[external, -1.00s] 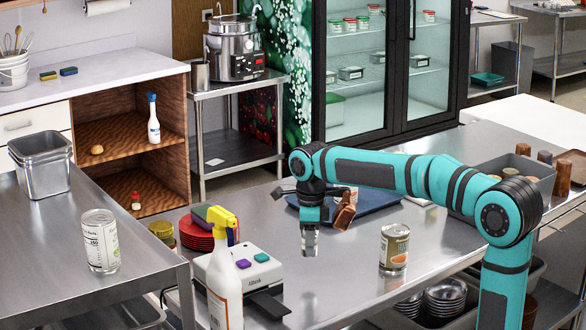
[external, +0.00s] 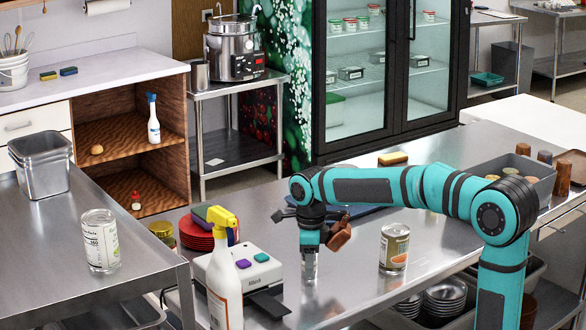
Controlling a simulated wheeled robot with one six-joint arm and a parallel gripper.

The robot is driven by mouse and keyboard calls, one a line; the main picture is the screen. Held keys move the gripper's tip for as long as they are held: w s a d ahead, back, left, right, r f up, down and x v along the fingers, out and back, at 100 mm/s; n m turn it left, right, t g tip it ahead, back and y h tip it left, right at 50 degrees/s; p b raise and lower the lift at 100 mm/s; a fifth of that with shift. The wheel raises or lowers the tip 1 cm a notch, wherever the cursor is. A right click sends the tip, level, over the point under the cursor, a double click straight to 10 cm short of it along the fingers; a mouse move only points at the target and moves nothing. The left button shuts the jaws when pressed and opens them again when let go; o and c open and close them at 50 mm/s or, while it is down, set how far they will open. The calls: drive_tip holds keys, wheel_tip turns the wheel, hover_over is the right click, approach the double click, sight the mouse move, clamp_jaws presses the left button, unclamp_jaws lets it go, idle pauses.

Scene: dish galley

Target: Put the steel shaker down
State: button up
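The steel shaker (external: 309,266) is a small silvery cylinder, upright directly below my gripper (external: 310,249) in the external view. My gripper points down and appears shut on the shaker's upper part; the fingertips are small and partly hidden. The shaker is over the bare steel counter (external: 345,282), between the white scale-like device and a labelled can. It is very low over the counter; I cannot tell whether its base touches.
A labelled can (external: 394,248) stands to the right. The white device (external: 250,266) and a yellow-topped spray bottle (external: 224,275) are to the left. A blue tray (external: 362,211) is behind, mostly hidden by my arm. A sponge (external: 393,158) lies at the back edge.

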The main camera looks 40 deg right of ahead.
drive_tip(key=o, duration=0.3)
drive_tip(key=shift+r, duration=0.1)
wheel_tip(320, 180, up, 12)
drive_tip(key=shift+r, duration=0.1)
idle(0.4)
drive_tip(key=s+d+r+n+t, duration=0.2)
drive_tip(key=s+n+t, duration=0.3)
drive_tip(key=s+n, duration=0.3)
drive_tip(key=s+d+r+n+t, duration=0.2)
drive_tip(key=s+n+t, duration=0.4)
drive_tip(key=s+n, duration=0.3)
drive_tip(key=s+d+r+n+t, duration=0.2)
drive_tip(key=s+r+n+t, duration=0.2)
drive_tip(key=s+n, duration=0.5)
drive_tip(key=shift+s+d+r+t, duration=0.15)
drive_tip(key=shift+s+d+t, duration=0.25)
drive_tip(key=shift+t, duration=0.8)
